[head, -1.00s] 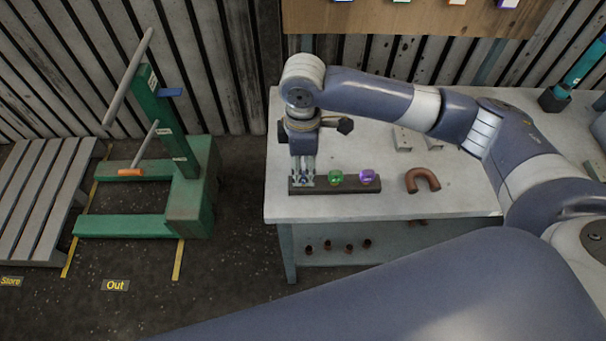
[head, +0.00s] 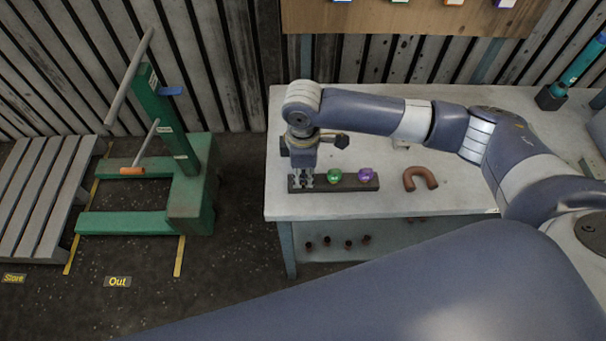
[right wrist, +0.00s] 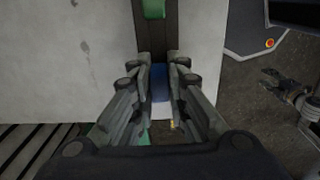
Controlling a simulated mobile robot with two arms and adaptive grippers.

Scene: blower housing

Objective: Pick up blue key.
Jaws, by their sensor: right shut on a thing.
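My right gripper (head: 302,182) reaches down over the left end of a dark holder bar (head: 350,186) on the workbench. In the right wrist view its fingers (right wrist: 160,75) are shut on the blue key (right wrist: 160,88), which shows as a blue strip between them. In the head view the fingers mostly hide the blue key. A green key (head: 335,175) and a purple key (head: 366,174) sit in the same bar to the right. What looks like my left gripper (right wrist: 273,82) shows small at the right of the right wrist view, empty, over the floor.
A brown horseshoe-shaped piece (head: 420,179) lies on the workbench (head: 450,200) right of the bar. A green stand (head: 190,190) is on the floor at left. A board (head: 380,18) hangs on the wall behind. The bench front is clear.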

